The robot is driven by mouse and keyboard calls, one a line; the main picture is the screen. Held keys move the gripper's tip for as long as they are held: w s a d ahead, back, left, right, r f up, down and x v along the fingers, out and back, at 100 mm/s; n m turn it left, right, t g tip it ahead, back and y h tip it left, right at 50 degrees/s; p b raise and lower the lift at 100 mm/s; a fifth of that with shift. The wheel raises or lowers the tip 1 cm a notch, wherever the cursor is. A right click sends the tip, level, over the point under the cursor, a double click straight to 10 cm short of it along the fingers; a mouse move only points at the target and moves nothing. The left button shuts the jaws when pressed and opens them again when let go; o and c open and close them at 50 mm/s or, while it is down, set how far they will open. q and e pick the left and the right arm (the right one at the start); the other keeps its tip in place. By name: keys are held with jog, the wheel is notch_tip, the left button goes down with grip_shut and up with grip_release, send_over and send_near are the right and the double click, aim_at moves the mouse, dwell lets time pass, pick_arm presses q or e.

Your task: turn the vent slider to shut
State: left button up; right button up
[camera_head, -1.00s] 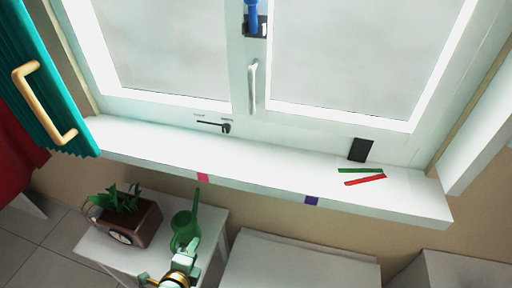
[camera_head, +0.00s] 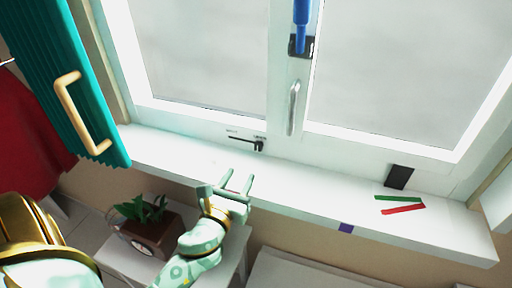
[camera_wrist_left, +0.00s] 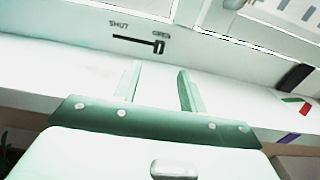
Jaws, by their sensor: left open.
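The vent slider is a dark slot with a small knob (camera_head: 259,146) on the white window frame above the sill. In the left wrist view the knob (camera_wrist_left: 160,47) is at the slot's right end, under a label that seems to read OPEN; SHUT is printed at the left end. My left gripper (camera_head: 238,174) is open and empty over the sill, below and in front of the slider, apart from it. In the left wrist view its two fingers (camera_wrist_left: 159,68) point up toward the slot. My right gripper is not in view.
The white sill (camera_head: 300,198) carries a green strip (camera_head: 398,198) and a red strip (camera_head: 403,209) at right. A window handle (camera_head: 294,107) is above right. A teal shutter (camera_head: 85,90) stands at left. A potted plant (camera_head: 150,235) is below.

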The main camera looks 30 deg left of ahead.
aim_at(257, 145)
pick_arm(q)
jog(key=x, duration=1.3)
jog(key=shift+d, duration=0.1)
jog(key=shift+s, duration=0.1)
grip_shut()
